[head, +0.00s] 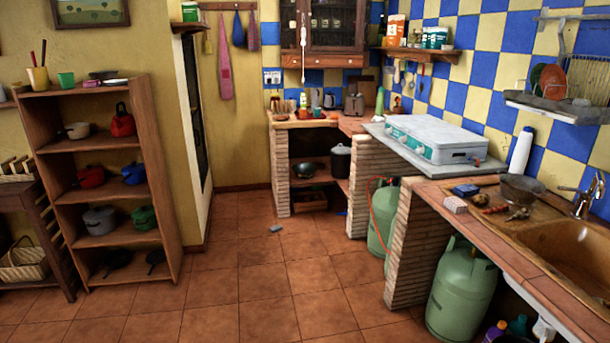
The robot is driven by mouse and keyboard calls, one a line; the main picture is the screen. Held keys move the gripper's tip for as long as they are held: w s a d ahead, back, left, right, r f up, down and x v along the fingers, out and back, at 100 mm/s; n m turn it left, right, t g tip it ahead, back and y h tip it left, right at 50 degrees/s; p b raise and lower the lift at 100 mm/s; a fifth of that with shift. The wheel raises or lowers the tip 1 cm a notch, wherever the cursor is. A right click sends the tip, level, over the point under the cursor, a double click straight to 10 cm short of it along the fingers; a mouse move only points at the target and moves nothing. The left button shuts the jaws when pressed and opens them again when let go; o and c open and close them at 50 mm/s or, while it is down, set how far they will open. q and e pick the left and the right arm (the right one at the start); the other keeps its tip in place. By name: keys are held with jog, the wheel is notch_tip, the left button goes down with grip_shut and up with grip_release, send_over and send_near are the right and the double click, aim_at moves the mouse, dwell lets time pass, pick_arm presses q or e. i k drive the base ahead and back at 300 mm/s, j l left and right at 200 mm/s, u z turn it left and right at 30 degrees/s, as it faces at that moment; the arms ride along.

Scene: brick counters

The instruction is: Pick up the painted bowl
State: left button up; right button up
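I cannot make out a bowl with clear painted decoration. A dark greyish bowl (522,190) stands on the right brick counter, left of the sink; its surface pattern is too small to tell. Another dark, wide bowl or pan (306,169) sits on the lower shelf under the far counter. Neither of my grippers is in view.
A wooden shelf (104,187) with pots stands at left. The tiled floor (262,277) is open in the middle, with a small grey object (276,228) on it. Gas bottles (461,292) stand below.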

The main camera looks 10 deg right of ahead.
aim_at(304, 170)
jog(key=i+z, duration=0.2)
jog(key=z, duration=0.15)
jog(key=i, duration=2.3)
jog(key=i+z, duration=0.1)
jog(key=i, duration=1.05)
jog(key=i+j, duration=0.15)
jog(key=i, duration=1)
jog(key=i+j, duration=0.1)
jog(key=i, duration=1.05)
jog(key=l+z, duration=0.05)
